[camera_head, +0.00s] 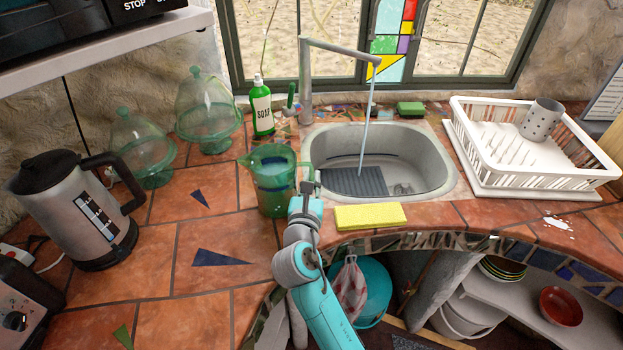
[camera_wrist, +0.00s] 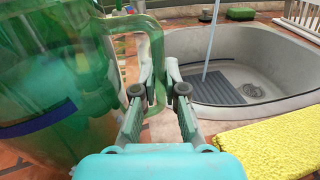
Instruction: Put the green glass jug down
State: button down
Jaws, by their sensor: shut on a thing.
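The green glass jug (camera_head: 271,182) is upright at the counter's tiled top, just left of the sink, in the head view. It is see-through and fills the left of the wrist view (camera_wrist: 50,90). My gripper (camera_head: 304,188) is at the jug's right side. In the wrist view my gripper (camera_wrist: 158,88) is shut on the jug's handle (camera_wrist: 151,46), with a finger on each side of it. I cannot tell whether the jug's base touches the tiles.
The sink (camera_head: 432,160) with running water is right of the jug. A yellow sponge (camera_head: 370,216) lies at its front edge. A green soap bottle (camera_head: 262,106) stands behind. A kettle (camera_head: 75,210) and glass domes (camera_head: 209,108) are left. Tiles between kettle and jug are clear.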

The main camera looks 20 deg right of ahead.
jog(key=c, duration=1.2)
grip_release()
jog(key=shift+c, duration=0.2)
jog(key=shift+s+a, duration=0.15)
jog(key=shift+s, duration=0.1)
jog(key=v, duration=1.1)
jog(key=shift+s+a+r, duration=0.1)
jog(key=shift+s+r, duration=0.05)
jog(key=shift+s, duration=0.1)
